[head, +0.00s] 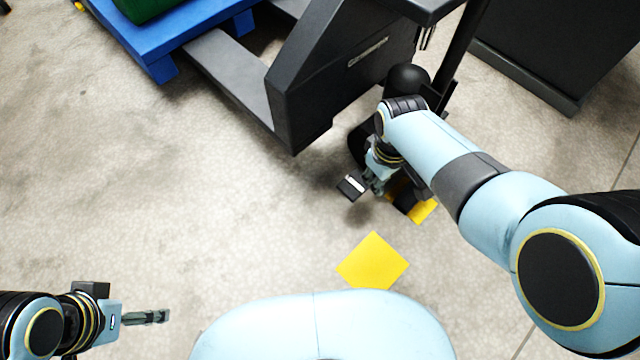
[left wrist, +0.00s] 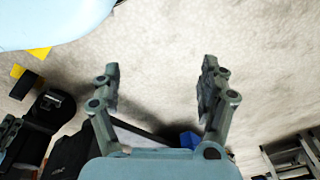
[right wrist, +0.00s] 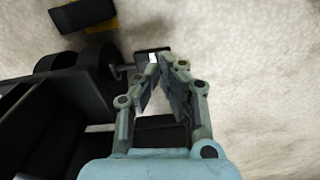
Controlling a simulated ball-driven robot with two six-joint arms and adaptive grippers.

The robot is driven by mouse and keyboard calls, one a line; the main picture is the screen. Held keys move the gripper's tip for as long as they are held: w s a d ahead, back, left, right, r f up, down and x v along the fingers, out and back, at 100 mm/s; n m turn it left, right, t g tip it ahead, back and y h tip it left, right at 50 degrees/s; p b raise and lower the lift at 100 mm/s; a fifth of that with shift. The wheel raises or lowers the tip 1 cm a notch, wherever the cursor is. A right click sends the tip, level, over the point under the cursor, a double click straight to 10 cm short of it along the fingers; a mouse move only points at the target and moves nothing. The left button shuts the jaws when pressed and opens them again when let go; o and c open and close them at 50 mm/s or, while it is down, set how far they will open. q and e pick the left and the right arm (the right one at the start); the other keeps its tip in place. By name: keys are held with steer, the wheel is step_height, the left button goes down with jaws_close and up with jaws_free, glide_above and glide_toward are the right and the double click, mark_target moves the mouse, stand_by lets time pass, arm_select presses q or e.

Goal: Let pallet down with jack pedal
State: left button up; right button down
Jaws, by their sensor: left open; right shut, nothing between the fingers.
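The black pallet jack (head: 320,75) stands at the top middle of the head view, its fork under the blue pallet (head: 160,68). A small black pedal with a white mark (head: 351,187) sticks out low from the jack. The pedal also shows in the right wrist view (right wrist: 150,56), just at the tips of my right gripper (right wrist: 163,62). My right gripper (head: 374,183) points down beside the pedal, shut and empty; I cannot tell whether it touches it. My left gripper (head: 163,316) is open and empty over the floor; its fingers are wide apart in the left wrist view (left wrist: 160,80).
A green load (head: 142,8) sits on the pallet. A yellow square (head: 373,261) lies on the floor before the jack. A black-and-yellow piece (head: 412,207) is right of my right gripper. A dark cabinet (head: 550,50) stands at the upper right. The left floor is clear.

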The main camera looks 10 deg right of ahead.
arm_select(q)
steer(key=shift+w+r+b, duration=0.3)
steer(key=shift+r+b, duration=0.1)
steer(key=shift+r, duration=0.2)
steer(key=shift+w+r+b, duration=0.25)
steer(key=shift+r+b, duration=0.15)
steer(key=shift+r, duration=0.15)
arm_select(e)
steer(key=w+a+r+n, duration=0.1)
steer(key=w+a, duration=0.2)
steer(key=w, duration=0.3)
steer(key=shift+a+r, duration=0.15)
steer(key=shift+r, duration=0.1)
arm_select(q)
steer(key=shift+d, duration=0.1)
arm_select(e)
steer(key=shift+f, duration=0.1)
